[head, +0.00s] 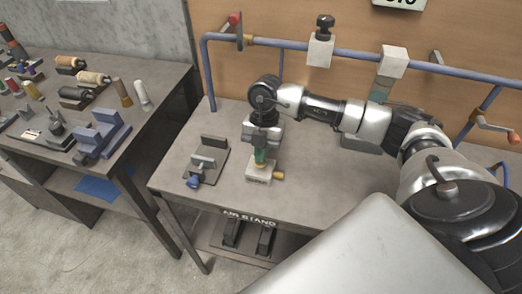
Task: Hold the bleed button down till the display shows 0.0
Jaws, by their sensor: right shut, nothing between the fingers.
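A white block (256,177) with a brass fitting (278,175) on its right side sits near the front of the table marked "AIR STAND". A green part (260,157) shows at its top, right under my right gripper (261,151). The right gripper points down and is shut with nothing between its fingers. It hides most of the block's top, so the button itself is not clear and I cannot tell whether it is pressed. A display (400,4) on the back board is cut by the top edge; its digits cannot be read surely. My left gripper is out of view.
A grey clamp-like fixture (206,158) with a blue knob lies left of the block. A blue pipe (285,43) with valves runs behind. A side table (150,72) holds spools and tools. Bare table lies right of the block.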

